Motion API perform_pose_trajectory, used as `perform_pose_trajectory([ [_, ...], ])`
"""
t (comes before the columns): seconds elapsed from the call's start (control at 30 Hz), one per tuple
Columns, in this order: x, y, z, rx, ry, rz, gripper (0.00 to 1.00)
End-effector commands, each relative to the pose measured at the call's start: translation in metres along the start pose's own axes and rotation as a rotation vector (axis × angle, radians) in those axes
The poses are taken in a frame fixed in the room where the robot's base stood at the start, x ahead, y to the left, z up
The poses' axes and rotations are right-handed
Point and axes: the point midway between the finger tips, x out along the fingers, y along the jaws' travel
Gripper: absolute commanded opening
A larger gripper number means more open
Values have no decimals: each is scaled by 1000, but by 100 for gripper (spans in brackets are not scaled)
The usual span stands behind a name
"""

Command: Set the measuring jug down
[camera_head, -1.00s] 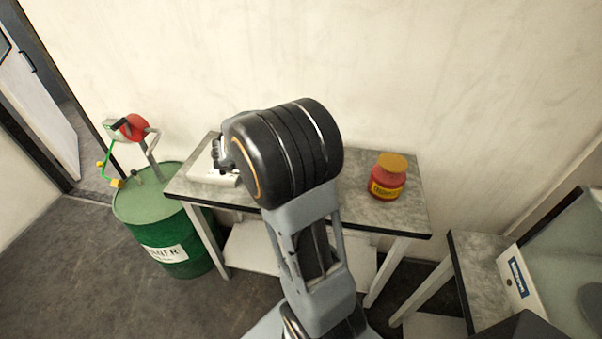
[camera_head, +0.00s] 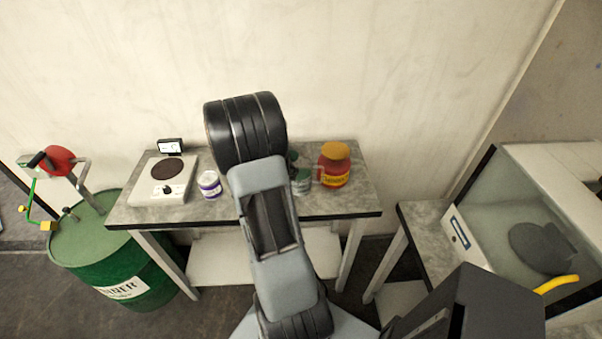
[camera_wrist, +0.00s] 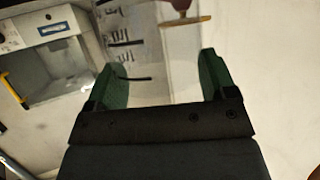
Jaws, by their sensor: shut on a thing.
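The measuring jug (camera_wrist: 128,62) is clear with dark scale marks and shows in the wrist view between the two green fingers of my gripper (camera_wrist: 165,74). The fingers are shut on it. In the head view my own arm hides most of the gripper and jug; a small greenish, partly clear shape (camera_head: 302,182) shows just right of the arm, above or on the grey worktable (camera_head: 345,202). I cannot tell whether the jug's base touches the tabletop.
On the worktable, a red jar with an orange lid (camera_head: 334,165) stands close right of the arm. A white-and-purple tub (camera_head: 210,185) and a white hotplate scale (camera_head: 165,180) stand left. A green drum (camera_head: 110,255) is at far left, a glass-fronted booth (camera_head: 530,215) at right.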

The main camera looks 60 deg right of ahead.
Motion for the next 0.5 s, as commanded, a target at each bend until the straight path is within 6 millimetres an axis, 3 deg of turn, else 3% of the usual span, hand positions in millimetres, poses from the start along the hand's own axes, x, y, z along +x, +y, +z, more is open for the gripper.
perform_pose_trajectory([
  [0.27,19,-1,10,-1,0,3,32],
  [0.5,29,-1,34,-2,1,-1,32],
])
